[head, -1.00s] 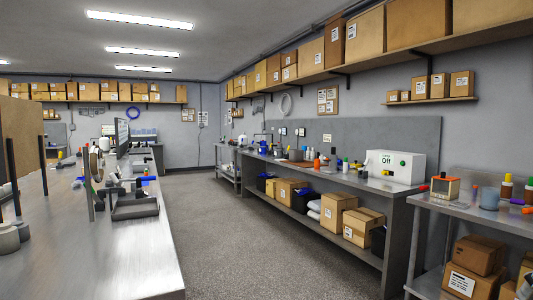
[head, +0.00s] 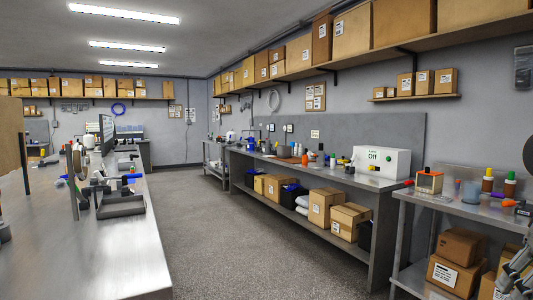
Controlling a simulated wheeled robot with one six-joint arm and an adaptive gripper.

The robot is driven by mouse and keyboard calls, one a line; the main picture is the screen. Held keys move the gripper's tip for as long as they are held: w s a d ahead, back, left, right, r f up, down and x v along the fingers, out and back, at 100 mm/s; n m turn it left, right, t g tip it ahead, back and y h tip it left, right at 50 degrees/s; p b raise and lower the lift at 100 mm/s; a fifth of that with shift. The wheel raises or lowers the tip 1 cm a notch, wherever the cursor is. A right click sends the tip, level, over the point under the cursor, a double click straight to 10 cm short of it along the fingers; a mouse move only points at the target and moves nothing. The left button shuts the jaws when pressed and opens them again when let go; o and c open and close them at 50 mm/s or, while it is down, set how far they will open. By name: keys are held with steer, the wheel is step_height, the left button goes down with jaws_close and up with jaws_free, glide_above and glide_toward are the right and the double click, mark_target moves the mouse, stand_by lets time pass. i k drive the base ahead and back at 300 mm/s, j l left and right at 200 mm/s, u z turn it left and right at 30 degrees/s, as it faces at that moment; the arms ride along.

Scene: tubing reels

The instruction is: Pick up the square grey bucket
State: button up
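I cannot clearly pick out a square grey bucket. A small blue-grey tub (head: 470,193) stands on the metal bench at the right; it looks rounded, and its shape is hard to judge. A dark grey open tray (head: 121,206) lies on the left bench. A silver jointed part (head: 516,272) at the lower right edge seems to be part of my arm or gripper. It is cut off by the frame, and its fingers cannot be made out. I see nothing held.
A long workbench (head: 335,172) runs along the right wall, with cartons (head: 326,203) on its lower shelf. The left bench (head: 90,260) bounds the other side. The speckled floor (head: 215,240) between them is clear. An orange-framed box (head: 429,181) stands near the tub.

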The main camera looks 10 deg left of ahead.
mark_target(283, 152)
steer(key=i+j+u, duration=0.2)
steer(key=i, duration=0.15)
steer(key=i+u, duration=0.25)
steer(key=i, duration=0.15)
steer(key=i+u, duration=0.15)
steer(key=i, duration=6.35)
steer(key=i+j+z, duration=0.1)
steer(key=i+z, duration=0.4)
steer(key=i+j+z, duration=0.3)
steer(key=i+z, duration=0.15)
steer(key=i+j+z, duration=1.05)
steer(key=j+z, duration=0.4)
steer(key=j, duration=0.25)
